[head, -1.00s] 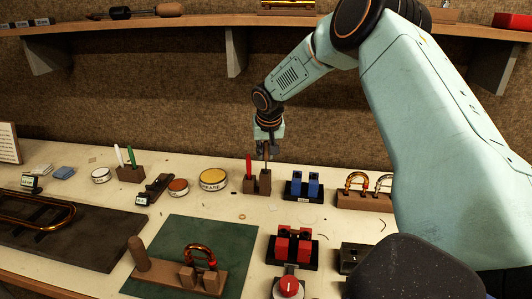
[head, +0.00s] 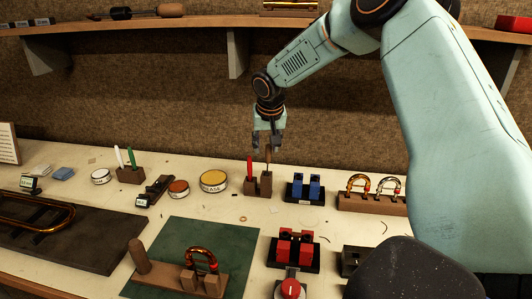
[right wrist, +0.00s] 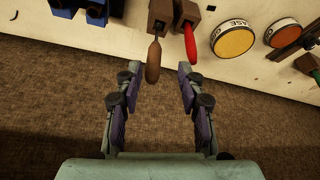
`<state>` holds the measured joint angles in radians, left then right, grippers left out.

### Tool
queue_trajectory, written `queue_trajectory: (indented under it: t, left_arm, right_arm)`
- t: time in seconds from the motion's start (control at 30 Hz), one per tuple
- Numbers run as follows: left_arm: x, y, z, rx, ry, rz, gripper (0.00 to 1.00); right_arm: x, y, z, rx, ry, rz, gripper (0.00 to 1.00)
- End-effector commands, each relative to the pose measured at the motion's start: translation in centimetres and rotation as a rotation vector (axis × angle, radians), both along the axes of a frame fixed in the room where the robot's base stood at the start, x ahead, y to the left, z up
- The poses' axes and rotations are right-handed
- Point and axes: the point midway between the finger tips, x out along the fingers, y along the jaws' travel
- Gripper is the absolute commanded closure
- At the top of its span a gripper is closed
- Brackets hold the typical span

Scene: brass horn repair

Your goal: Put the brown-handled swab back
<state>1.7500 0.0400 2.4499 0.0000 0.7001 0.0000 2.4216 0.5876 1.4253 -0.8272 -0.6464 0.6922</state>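The brown-handled swab (head: 268,158) stands upright in the right-hand block of a brown wooden holder (head: 265,184). Its brown handle also shows in the right wrist view (right wrist: 153,62), sticking out of the holder (right wrist: 161,12). A red-handled swab (head: 250,167) stands in the block to its left. My right gripper (head: 269,145) is open and just above the brown handle. In the right wrist view the open fingers (right wrist: 156,80) are apart, with the handle's end in the gap and touching neither finger. My left gripper is not in view.
A yellow-lidded grease tin (head: 213,181) stands left of the holder. Blue blocks in a rack (head: 304,187) stand close on its right, then a wooden rack with brass bows (head: 371,200). A shelf (head: 210,22) runs along the back wall above.

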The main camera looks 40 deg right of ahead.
Motion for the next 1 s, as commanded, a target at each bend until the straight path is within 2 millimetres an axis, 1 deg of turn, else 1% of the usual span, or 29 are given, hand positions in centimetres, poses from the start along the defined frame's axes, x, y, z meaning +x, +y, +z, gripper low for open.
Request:
queue_trajectory:
  t: [0.03, 0.2, 0.3, 0.4, 0.57, 1.0]
  left_arm:
    - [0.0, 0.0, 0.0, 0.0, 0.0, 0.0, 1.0]
    - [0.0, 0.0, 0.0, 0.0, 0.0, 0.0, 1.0]
    - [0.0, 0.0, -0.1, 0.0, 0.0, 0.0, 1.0]
    - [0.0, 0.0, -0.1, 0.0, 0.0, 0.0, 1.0]
    - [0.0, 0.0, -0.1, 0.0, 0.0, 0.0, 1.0]
    - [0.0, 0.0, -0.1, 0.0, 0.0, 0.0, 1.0]
  right_arm:
    - [-0.3, 0.3, 1.1, 0.003, -0.004, 0.0, 0.61]
    - [-1.3, 0.9, 4.0, 0.002, -0.003, 0.0, 0.61]
    - [-1.8, 1.2, 5.3, 0.001, -0.003, 0.0, 0.61]
    - [-2.1, 1.4, 6.2, 0.0, 0.0, -0.001, 0.61]
    - [-2.3, 1.5, 6.7, 0.0, 0.0, 0.0, 0.61]
    - [-2.3, 1.5, 6.7, -0.001, 0.001, 0.0, 0.61]
